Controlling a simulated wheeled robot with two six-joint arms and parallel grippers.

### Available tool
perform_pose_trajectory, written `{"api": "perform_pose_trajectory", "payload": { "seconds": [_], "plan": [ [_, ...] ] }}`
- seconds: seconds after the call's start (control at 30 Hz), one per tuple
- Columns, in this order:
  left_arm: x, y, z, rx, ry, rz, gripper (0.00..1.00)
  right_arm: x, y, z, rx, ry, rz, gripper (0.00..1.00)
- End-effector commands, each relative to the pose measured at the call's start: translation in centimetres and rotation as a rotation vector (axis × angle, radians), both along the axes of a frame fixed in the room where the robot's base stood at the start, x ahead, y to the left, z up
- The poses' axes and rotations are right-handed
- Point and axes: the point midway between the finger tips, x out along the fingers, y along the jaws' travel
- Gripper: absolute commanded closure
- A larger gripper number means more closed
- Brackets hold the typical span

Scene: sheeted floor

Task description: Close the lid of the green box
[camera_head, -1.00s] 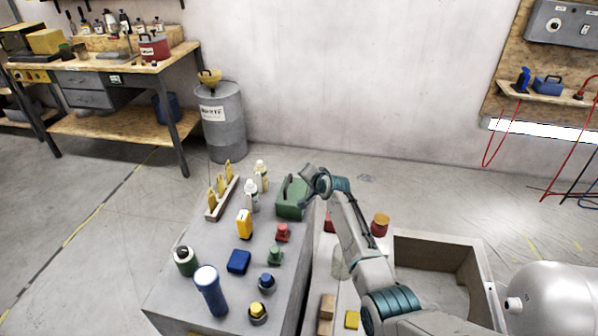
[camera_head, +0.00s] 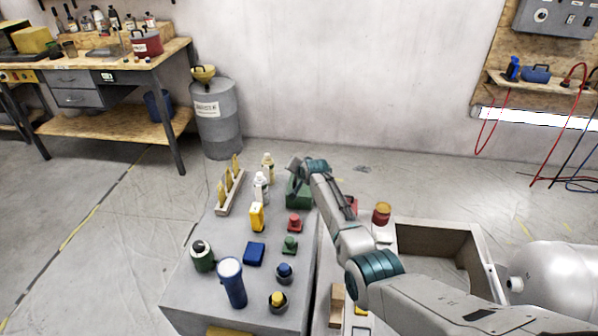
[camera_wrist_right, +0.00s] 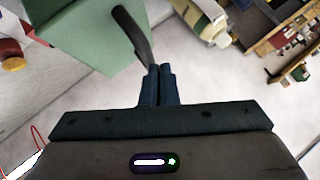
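The green box (camera_head: 299,197) stands at the far right corner of the grey table, partly hidden by my right arm. It fills the upper left of the right wrist view (camera_wrist_right: 85,38), with a dark curved handle (camera_wrist_right: 131,30) along its side. I cannot tell how far its lid is open. My right gripper (camera_head: 294,165) is above and behind the box in the head view. In the right wrist view its two fingers (camera_wrist_right: 159,72) are together, beside the lower end of the handle; whether they touch it is unclear. My left gripper is not in view.
White bottles (camera_head: 261,187) and a rack with yellow pieces (camera_head: 230,190) stand left of the box. Red (camera_head: 294,222) and green (camera_head: 289,244) small pieces stand in front of it. An open crate (camera_head: 440,245) lies to the right.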

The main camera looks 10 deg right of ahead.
Motion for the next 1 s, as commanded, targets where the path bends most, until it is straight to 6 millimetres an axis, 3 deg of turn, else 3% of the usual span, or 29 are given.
{"api": "perform_pose_trajectory", "payload": {
  "seconds": [0.6, 0.77, 0.93, 1.0],
  "plan": [
    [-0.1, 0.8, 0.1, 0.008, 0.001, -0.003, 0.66, 0.0, 0.3, -0.1, 0.003, 0.003, 0.002, 1.00],
    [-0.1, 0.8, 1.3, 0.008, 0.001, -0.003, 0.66, 0.2, 0.0, 1.6, 0.003, 0.000, 0.001, 1.00],
    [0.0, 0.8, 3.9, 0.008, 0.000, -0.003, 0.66, 0.5, -0.7, 5.0, 0.001, -0.003, 0.001, 1.00],
    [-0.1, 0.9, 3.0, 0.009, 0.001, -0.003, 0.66, -0.2, -0.4, 4.5, 0.003, -0.003, 0.003, 1.00]
  ]
}}
